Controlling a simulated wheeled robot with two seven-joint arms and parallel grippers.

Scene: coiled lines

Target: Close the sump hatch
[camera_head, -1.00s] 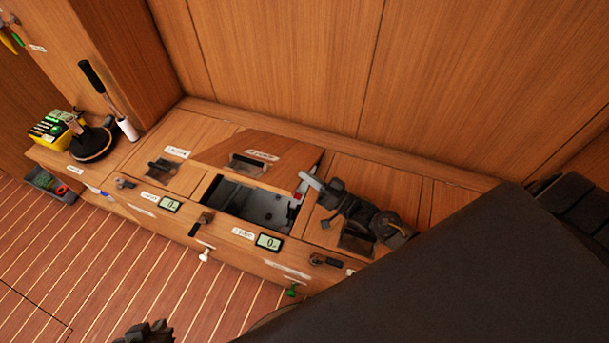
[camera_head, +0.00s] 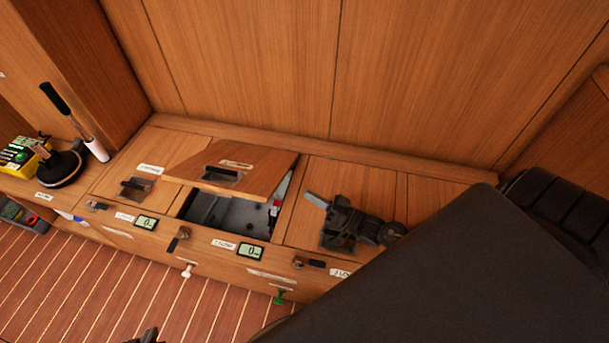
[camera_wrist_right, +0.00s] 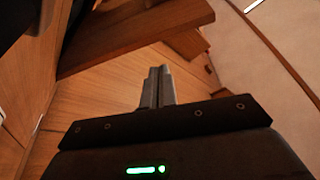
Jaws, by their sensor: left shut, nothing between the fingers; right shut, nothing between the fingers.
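The sump hatch lid (camera_head: 250,172) is a wooden panel with a dark recessed handle and a label. It is tilted, raised at its front edge, and partly covers the dark sump opening (camera_head: 228,212). The front of the opening still shows. My right gripper (camera_head: 317,200) is shut and empty, just right of the lid and apart from it. In the right wrist view its fingers (camera_wrist_right: 157,86) are together, with a raised wooden panel edge, likely the lid, beyond them. My left gripper (camera_head: 150,335) barely shows at the bottom edge, away from the hatch.
A closed hatch with a handle (camera_head: 136,187) lies left of the opening. Small displays (camera_head: 250,252), latches and a white knob (camera_head: 187,271) line the bench front. A black-handled tool (camera_head: 68,112) and a yellow box (camera_head: 22,157) stand at left. My dark body blocks the lower right.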

